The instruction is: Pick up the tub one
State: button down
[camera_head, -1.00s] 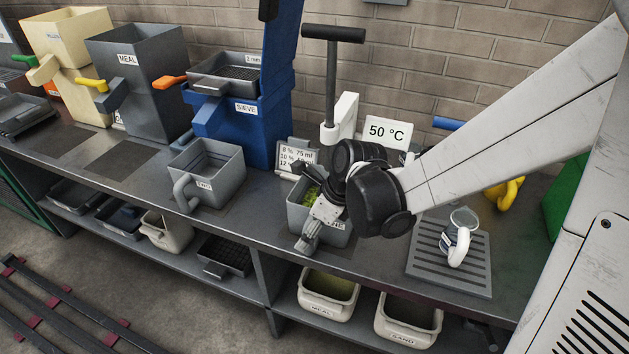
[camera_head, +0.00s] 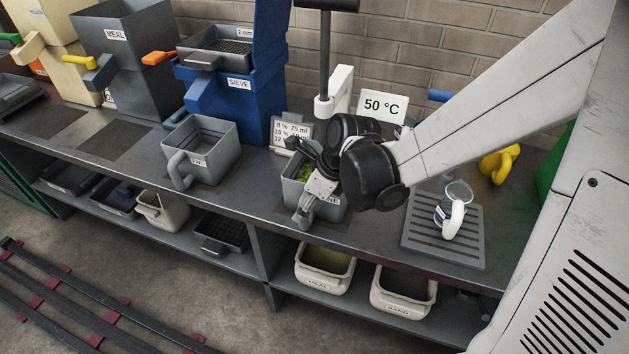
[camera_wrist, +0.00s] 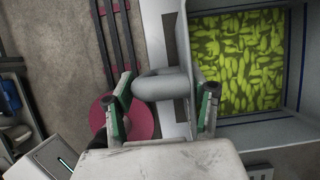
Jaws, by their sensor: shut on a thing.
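Tub one (camera_head: 328,206) is a grey open box on the bench, partly hidden by my arm, with the end of its label showing. It holds yellow-green pellets, which fill much of the wrist view (camera_wrist: 240,60). My gripper (camera_head: 304,212) is at the tub's front left. In the wrist view my gripper (camera_wrist: 163,100) has one finger on each side of the tub's thick grey handle (camera_wrist: 163,84) and is shut on it. The tub looks upright. I cannot tell whether its base is clear of the bench.
Tub two (camera_head: 203,152) stands to the left, with the blue sieve (camera_head: 240,95) behind it. A post press (camera_head: 325,60) and the 50 °C sign (camera_head: 383,106) are behind. A slotted tray (camera_head: 418,240) bearing a white-handled jug (camera_head: 452,212) is to the right. Bins (camera_head: 324,270) sit below.

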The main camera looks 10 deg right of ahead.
aim_at(304, 194)
jog(key=shift+r, duration=0.1)
jog(key=shift+r, duration=0.9)
jog(key=shift+r+p, duration=0.35)
jog(key=shift+r, duration=0.55)
jog(key=s+a, duration=0.4)
jog(key=s, duration=0.4)
jog(key=s+a, duration=0.4)
jog(key=s, duration=0.4)
jog(key=shift+a+f, duration=0.15)
jog(key=shift+a, duration=0.1)
jog(key=c, duration=1.2)
grip_release()
jog(key=shift+w, duration=0.1)
jog(key=shift+c, duration=0.2)
grip_shut()
